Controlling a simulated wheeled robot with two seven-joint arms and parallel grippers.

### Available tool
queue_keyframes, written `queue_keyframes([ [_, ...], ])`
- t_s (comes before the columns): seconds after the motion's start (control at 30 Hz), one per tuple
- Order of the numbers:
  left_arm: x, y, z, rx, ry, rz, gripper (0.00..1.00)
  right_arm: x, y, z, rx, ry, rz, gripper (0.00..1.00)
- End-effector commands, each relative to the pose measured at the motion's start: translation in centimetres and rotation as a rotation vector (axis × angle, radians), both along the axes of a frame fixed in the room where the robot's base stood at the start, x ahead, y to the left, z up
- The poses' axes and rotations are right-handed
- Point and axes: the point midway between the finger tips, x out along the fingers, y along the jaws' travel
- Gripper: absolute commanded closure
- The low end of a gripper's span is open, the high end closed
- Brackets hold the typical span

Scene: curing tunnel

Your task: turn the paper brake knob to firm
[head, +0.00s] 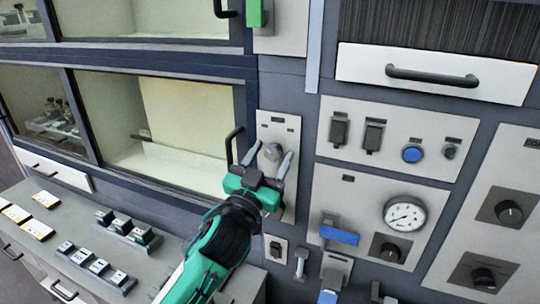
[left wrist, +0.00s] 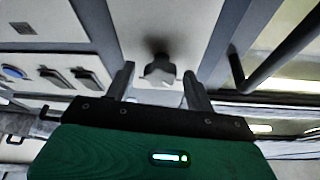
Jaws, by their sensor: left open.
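A small light-grey knob (head: 272,151) sits on a narrow pale panel (head: 289,125) right of the glass-fronted chamber. Its label is too small to read, so I cannot tell whether it is the paper brake knob. My left gripper (head: 271,157) is open in front of this panel, one finger on each side of the knob. In the left wrist view the knob (left wrist: 159,72) shows between the two fingertips (left wrist: 158,72), with gaps on both sides. Touching is not visible. My right gripper is not in view.
A black bar handle (head: 231,146) stands out just left of the gripper. On the right are dark dial knobs (head: 509,212), a round gauge (head: 405,214), a blue button (head: 412,154) and blue-handled levers (head: 339,236). A desk with switches (head: 98,266) lies at lower left.

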Motion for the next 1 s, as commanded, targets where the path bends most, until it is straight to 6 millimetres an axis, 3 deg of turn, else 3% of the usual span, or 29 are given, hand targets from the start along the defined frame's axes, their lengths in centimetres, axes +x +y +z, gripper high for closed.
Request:
queue_keyframes([
  [0.07, 0.0, 0.0, 0.0, 0.0, 0.0, 0.0, 0.45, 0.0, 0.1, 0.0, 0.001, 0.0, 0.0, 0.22],
  [0.3, 0.0, 0.0, 0.0, 0.0, 0.0, 0.0, 0.9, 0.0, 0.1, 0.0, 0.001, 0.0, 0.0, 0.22],
  [0.67, 0.0, 0.0, 0.1, 0.051, -0.019, 0.0, 0.9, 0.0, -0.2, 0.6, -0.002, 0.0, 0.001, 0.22],
  [1.0, 0.1, 0.2, 0.5, 0.28, -0.115, 0.0, 0.9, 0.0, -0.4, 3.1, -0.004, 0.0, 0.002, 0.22],
])
